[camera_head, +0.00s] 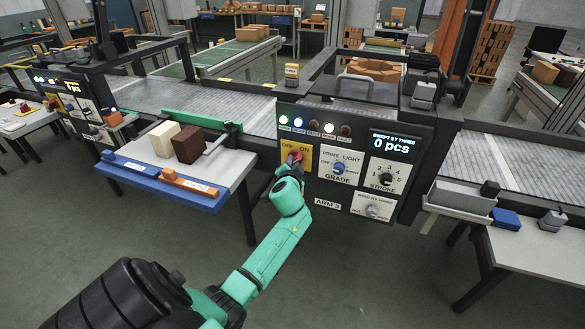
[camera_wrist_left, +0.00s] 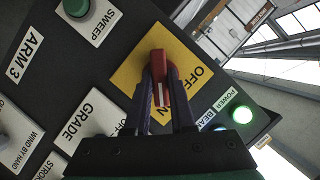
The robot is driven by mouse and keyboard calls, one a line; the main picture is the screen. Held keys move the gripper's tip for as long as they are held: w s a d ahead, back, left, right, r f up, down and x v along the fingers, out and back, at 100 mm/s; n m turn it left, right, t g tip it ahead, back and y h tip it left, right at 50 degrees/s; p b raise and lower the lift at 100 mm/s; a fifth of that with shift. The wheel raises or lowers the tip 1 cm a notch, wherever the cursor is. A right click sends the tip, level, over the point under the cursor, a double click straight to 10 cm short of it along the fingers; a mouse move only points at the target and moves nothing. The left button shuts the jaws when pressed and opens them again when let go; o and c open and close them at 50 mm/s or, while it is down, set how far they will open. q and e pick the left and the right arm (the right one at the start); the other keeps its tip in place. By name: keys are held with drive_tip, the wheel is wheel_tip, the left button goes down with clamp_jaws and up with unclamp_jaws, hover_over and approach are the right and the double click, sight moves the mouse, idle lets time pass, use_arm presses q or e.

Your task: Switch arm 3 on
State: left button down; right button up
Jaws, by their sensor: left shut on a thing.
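The arm 3 panel (camera_head: 365,125) faces me. Its yellow OFF/ON plate (camera_head: 305,151) has a red rotary switch (camera_head: 296,157). My left gripper (camera_head: 292,166) reaches up to it from below. In the left wrist view the red switch handle (camera_wrist_left: 159,68) stands between the two dark fingers of the left gripper (camera_wrist_left: 162,88), which are shut on it. The OFF print on the yellow plate (camera_wrist_left: 137,70) is readable; a finger partly covers ON. I cannot tell exactly which word the handle points to. My right gripper is not in view.
A PRIME LIGHT GRADE selector (camera_head: 339,167), a STROKE dial (camera_head: 386,179) and a lower knob (camera_head: 372,210) sit beside the switch. The display (camera_head: 393,143) reads 0 pcs. A table (camera_head: 222,177) with cream and brown blocks stands left; a conveyor (camera_head: 200,98) runs behind.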

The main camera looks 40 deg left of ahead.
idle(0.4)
use_arm(q)
drive_tip(key=c, duration=0.8)
unclamp_jaws()
drive_tip(key=shift+o, duration=0.2)
drive_tip(key=shift+d, duration=0.1)
drive_tip(key=b+v, duration=0.1)
drive_tip(key=v, duration=1.3)
drive_tip(key=shift+s+d, duration=0.2)
drive_tip(key=shift+d, duration=0.05)
